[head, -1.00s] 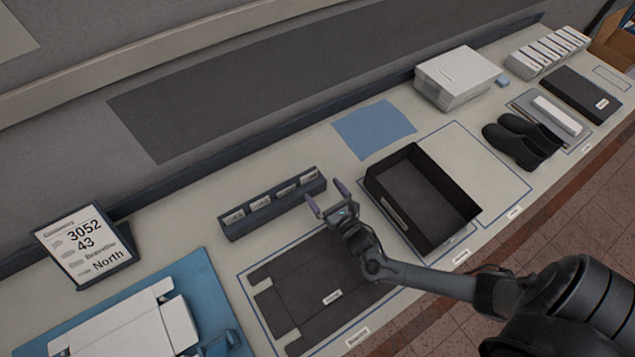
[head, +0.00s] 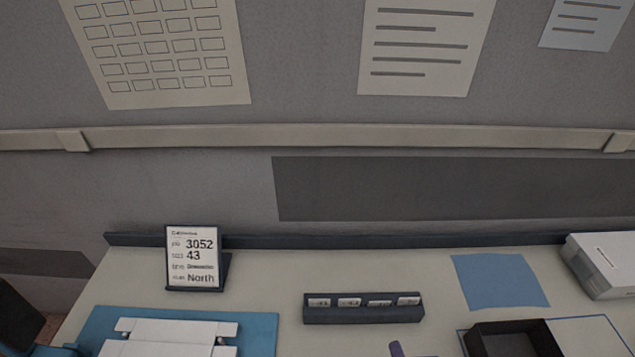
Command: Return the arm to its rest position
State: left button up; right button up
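One purple fingertip of my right gripper (head: 398,349) shows at the bottom edge of the head view, in front of the slotted dark holder. The rest of that gripper and its arm are below the picture, so its opening cannot be told. Nothing is seen held at the fingertip. My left gripper cannot be made out in this view.
A dark holder with several labelled slots (head: 364,313) stands mid-table. A sign reading 3052 (head: 192,257) stands left, behind white card (head: 170,341) on a blue mat (head: 261,329). Right are a blue sheet (head: 499,281), black open box (head: 501,341) and white box (head: 598,266).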

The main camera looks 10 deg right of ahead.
jog(key=s+a+r+m+g+y, duration=0.1)
jog(key=s+a+r+m+g, duration=0.15)
jog(key=s+m+g, duration=0.55)
jog(key=s+a+r+m+g+y, duration=0.1)
jog(key=s+r+m, duration=0.25)
jog(key=m, duration=0.75)
notch_tip(320, 180, up, 14)
jog(key=p, duration=1.4)
jog(key=shift+s+m+p, duration=0.3)
jog(key=shift+s, duration=0.05)
